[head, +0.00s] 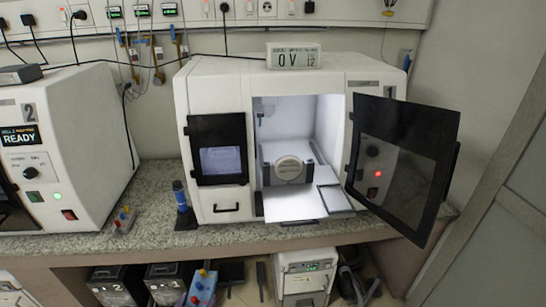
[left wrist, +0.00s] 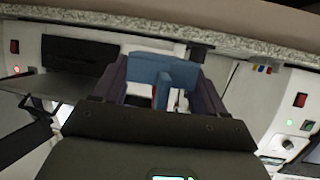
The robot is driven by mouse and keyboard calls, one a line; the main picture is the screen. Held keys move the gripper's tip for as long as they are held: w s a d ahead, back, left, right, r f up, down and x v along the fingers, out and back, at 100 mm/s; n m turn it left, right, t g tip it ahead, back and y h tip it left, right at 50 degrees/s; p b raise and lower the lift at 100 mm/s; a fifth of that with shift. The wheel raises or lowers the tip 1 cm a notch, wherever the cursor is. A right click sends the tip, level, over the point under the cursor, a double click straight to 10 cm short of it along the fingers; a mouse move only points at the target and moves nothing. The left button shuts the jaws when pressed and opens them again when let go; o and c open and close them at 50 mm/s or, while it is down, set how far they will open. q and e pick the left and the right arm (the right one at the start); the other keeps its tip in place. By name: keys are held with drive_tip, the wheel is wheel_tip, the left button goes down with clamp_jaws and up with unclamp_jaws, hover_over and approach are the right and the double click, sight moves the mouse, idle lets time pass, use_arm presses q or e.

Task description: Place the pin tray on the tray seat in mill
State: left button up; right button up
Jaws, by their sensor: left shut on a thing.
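In the left wrist view my left gripper (left wrist: 160,78) is shut on a blue piece (left wrist: 150,68), apparently the pin tray, seen in part between the dark fingers. A blue block with red, yellow and blue pegs (head: 202,290) at the bottom edge of the head view may be this tray; my gripper is hard to make out there. The mill (head: 220,95) stands on the bench with its front opening lit. Inside are a round grey part (head: 289,168) and flat white and grey plates (head: 335,200); I cannot tell which is the tray seat. My right gripper is not in view.
The mill's dark door (head: 420,140) stands open to the right. A second machine (head: 75,130) is at the left. Boxes are under the bench.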

use_arm(q)
drive_tip(key=shift+s+r+y, duration=0.15)
drive_tip(key=shift+r+y, duration=0.15)
drive_tip(key=shift+r, duration=0.65)
drive_tip(key=shift+a+n, duration=0.3)
drive_tip(key=s+r+p, duration=0.3)
drive_tip(key=r+p, duration=0.8)
drive_tip(key=p, duration=0.1)
drive_tip(key=s+r+p, duration=0.3)
drive_tip(key=r+p, duration=0.9)
drive_tip(key=p, duration=0.1)
drive_tip(key=s+r+p, duration=0.2)
drive_tip(key=r+p, duration=0.9)
drive_tip(key=p, duration=0.2)
drive_tip(key=shift+s+r, duration=0.35)
drive_tip(key=shift+s, duration=0.05)
